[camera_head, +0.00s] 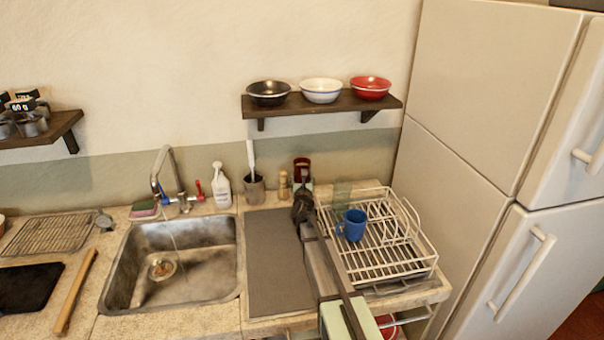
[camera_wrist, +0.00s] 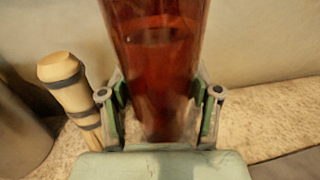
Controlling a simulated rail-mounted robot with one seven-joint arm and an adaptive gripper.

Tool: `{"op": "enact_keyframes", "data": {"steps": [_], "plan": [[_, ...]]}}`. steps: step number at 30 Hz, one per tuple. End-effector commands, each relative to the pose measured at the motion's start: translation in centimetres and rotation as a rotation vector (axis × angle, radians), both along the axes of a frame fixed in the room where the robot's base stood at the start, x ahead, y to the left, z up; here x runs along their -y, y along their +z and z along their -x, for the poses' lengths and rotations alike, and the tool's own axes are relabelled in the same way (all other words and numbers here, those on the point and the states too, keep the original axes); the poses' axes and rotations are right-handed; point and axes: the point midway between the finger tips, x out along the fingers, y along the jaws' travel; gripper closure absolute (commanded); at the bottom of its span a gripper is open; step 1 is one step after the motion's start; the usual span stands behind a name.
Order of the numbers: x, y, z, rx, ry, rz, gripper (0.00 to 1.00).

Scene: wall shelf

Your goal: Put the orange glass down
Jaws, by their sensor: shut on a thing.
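The orange glass (camera_wrist: 155,50) is a translucent, dark orange-red tumbler that fills the middle of the wrist view. My gripper (camera_wrist: 160,108) is shut on it, with one finger on each side of its lower part. In the head view the glass (camera_head: 302,165) shows small and dark red at the back of the counter (camera_head: 233,209), near the wall. My gripper (camera_head: 303,190) is just in front of it there and hides its lower part. I cannot tell whether its base touches the counter.
A wooden pepper mill (camera_wrist: 75,95) stands close on the left of the glass. A utensil cup (camera_head: 255,190) and a soap bottle (camera_head: 221,187) stand farther left. A dish rack (camera_head: 405,262) with a blue mug (camera_head: 352,226) is to the right. A wall shelf (camera_head: 325,104) with bowls hangs above.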

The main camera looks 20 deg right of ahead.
Motion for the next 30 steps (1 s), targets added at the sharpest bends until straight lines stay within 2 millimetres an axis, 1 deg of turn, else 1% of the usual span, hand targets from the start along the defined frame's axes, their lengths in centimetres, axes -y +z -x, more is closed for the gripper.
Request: {"op": "enact_keyframes", "data": {"steps": [3, 5, 21, 22, 23, 24, 30], "plan": [[0.0, -1.1, 0.0, 0.000, 0.000, 0.002, 0.82], [0.0, -1.4, 0.0, 0.002, 0.000, 0.001, 0.82], [0.0, -1.9, 0.0, 0.002, 0.000, 0.001, 0.82], [0.0, -1.9, 0.0, 0.000, 0.001, 0.000, 0.30], [0.0, -1.9, 0.0, 0.000, 0.001, 0.000, 0.20], [0.0, -1.9, 0.0, 0.000, 0.001, 0.000, 0.12], [0.0, -1.9, 0.0, 0.000, 0.001, 0.000, 0.12]]}}
